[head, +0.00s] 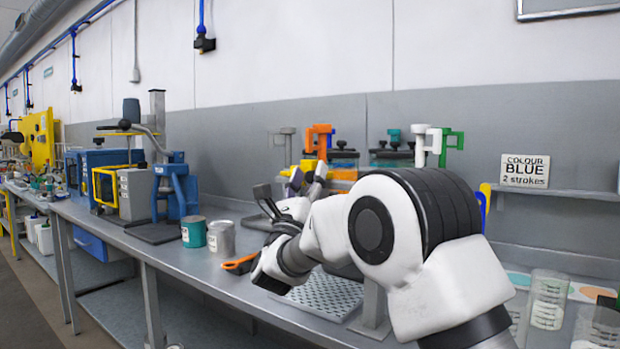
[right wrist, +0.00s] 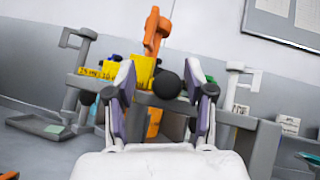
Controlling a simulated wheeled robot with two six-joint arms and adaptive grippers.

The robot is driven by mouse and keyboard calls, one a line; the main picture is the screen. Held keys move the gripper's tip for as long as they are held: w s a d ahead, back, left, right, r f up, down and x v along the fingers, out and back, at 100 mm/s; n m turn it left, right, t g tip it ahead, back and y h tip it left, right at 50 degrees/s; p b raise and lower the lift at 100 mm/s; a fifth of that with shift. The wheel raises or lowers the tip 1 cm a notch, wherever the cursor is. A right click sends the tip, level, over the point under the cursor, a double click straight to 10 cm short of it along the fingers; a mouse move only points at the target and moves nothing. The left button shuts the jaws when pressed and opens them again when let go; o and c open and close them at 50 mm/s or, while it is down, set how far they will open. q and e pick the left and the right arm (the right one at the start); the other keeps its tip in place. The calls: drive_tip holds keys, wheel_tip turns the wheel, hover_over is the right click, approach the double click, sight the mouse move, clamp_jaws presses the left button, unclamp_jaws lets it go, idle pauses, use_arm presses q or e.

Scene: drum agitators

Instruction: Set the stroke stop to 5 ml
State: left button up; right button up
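My right gripper (head: 308,176) reaches toward the back of the bench, in front of the dispenser row. In the right wrist view its two purple-and-grey fingers (right wrist: 160,78) are apart. A round black knob (right wrist: 167,85) shows between them, farther off; I see no contact. Behind the fingers is a yellow scale plate (right wrist: 97,72) with small printing, partly hidden by the left finger. I cannot read the stop's setting. An orange dispenser handle (right wrist: 157,30) rises above; it also shows in the head view (head: 320,132). My left gripper is not in view.
White (head: 421,140) and green (head: 452,140) dispenser handles stand to the right. A sign (head: 525,171) reads "COLOUR BLUE 2 strokes". A teal can (head: 194,232), a grey can (head: 221,238) and an orange-handled tool (head: 240,263) are on the bench. A blue press (head: 175,190) stands left.

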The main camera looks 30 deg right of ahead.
drive_tip(key=shift+s+f, duration=0.1)
drive_tip(key=shift+s, duration=0.05)
drive_tip(key=v, duration=1.1)
drive_tip(key=shift+a+f, duration=0.25)
